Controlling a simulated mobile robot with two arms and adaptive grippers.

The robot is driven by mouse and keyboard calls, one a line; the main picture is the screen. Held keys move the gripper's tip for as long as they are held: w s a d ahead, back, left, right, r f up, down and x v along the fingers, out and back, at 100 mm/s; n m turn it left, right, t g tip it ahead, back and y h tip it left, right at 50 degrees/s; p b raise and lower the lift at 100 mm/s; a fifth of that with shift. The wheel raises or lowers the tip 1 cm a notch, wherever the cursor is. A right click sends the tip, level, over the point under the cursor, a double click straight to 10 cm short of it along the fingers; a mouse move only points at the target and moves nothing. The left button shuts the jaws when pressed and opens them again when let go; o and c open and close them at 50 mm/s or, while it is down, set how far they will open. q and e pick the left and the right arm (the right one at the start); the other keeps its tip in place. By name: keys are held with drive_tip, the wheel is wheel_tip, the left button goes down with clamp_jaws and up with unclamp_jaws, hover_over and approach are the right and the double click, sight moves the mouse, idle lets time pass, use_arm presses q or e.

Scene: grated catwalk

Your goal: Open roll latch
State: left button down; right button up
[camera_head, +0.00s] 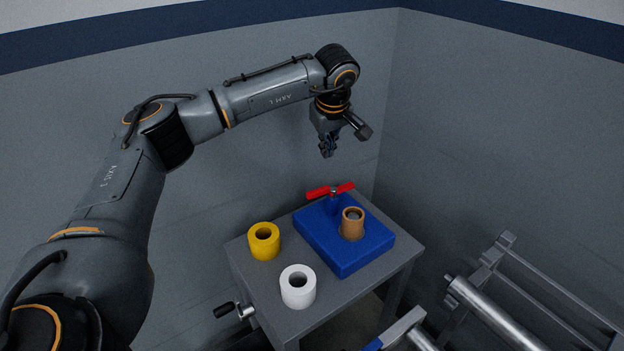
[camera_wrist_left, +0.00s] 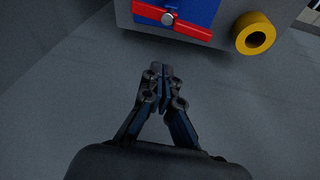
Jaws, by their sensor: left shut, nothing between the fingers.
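A red latch bar (camera_head: 330,190) with a metal pivot in its middle sits at the back edge of a blue block (camera_head: 340,245) on a grey table. The bar also shows at the top of the left wrist view (camera_wrist_left: 172,21), with the blue block (camera_wrist_left: 192,8) behind it. A brown roll (camera_head: 352,222) stands upright on the block, in front of the bar. My left gripper (camera_head: 327,154) is shut and empty, above and behind the bar and apart from it. Its closed fingers show in the left wrist view (camera_wrist_left: 163,72). My right gripper is not in view.
A yellow roll (camera_head: 264,241) and a white roll (camera_head: 298,286) stand on the grey table (camera_head: 258,292), left of the block. A crank handle (camera_head: 233,310) sticks out at its left side. Metal rails and a cylinder (camera_head: 490,312) lie to the right. Grey walls enclose the corner behind.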

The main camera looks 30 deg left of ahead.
sight(331, 190)
use_arm(q)
drive_tip(key=s+a+f+g+y+p, duration=0.1)
drive_tip(key=s+a+f+p, duration=0.1)
drive_tip(key=f, duration=0.7)
drive_tip(key=shift+s+a, duration=0.25)
drive_tip(key=shift+s, duration=0.25)
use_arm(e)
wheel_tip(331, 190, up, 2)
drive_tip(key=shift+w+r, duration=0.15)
use_arm(q)
drive_tip(key=shift+f, duration=0.15)
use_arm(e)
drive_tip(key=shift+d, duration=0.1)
